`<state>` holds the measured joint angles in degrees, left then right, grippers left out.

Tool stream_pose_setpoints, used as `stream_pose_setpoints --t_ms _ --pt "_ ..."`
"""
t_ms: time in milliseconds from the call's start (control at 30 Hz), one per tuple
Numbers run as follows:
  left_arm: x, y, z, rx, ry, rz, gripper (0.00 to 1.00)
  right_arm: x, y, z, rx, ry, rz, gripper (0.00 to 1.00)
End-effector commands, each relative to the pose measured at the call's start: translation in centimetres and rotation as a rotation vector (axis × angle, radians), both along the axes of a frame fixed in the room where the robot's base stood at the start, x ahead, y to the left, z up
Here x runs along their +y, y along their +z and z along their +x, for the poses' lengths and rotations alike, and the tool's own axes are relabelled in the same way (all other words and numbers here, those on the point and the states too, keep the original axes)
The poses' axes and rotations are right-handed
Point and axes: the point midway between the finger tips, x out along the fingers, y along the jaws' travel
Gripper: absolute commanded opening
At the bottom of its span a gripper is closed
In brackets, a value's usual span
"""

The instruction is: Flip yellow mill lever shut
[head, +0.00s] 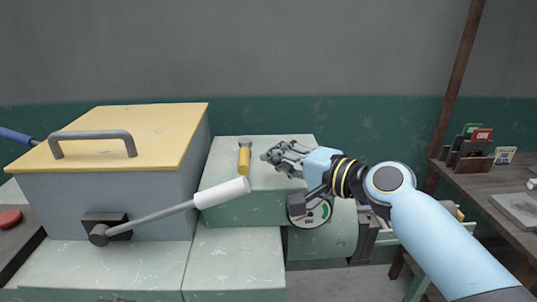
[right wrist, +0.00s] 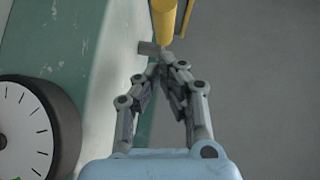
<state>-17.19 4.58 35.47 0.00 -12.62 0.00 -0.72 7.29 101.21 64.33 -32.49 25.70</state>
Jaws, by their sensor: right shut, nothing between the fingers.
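The yellow lever (head: 244,158) is a short yellow handle with a grey end, on top of the pale green mill housing (head: 225,207). It also shows at the top of the right wrist view (right wrist: 163,18), just beyond my fingertips. My right gripper (head: 267,156) reaches in from the right over the housing, just to the right of the lever. Its fingers are closed together and empty, as the right wrist view (right wrist: 166,62) shows. I cannot tell whether the fingertips touch the lever.
A grey box with a yellow lid (head: 165,130) stands left, its white-handled crank (head: 222,192) sticking out toward the lever. A round gauge (head: 310,212) sits on the front below my right wrist. A dark wooden table (head: 475,185) stands on the right.

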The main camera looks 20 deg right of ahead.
Motion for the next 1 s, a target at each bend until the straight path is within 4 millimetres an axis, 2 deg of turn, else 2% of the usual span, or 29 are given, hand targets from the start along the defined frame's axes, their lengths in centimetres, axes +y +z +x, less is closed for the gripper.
stream_pose_setpoints --t_ms 200,1000 --pt "0.0 0.5 0.0 -0.001 0.000 0.000 0.00 1.6 -0.2 0.5 -0.001 -0.001 0.000 0.00" --pt "-0.1 0.1 0.1 -0.002 0.000 -0.001 0.00 2.5 -0.3 0.7 -0.002 0.014 0.000 0.00"
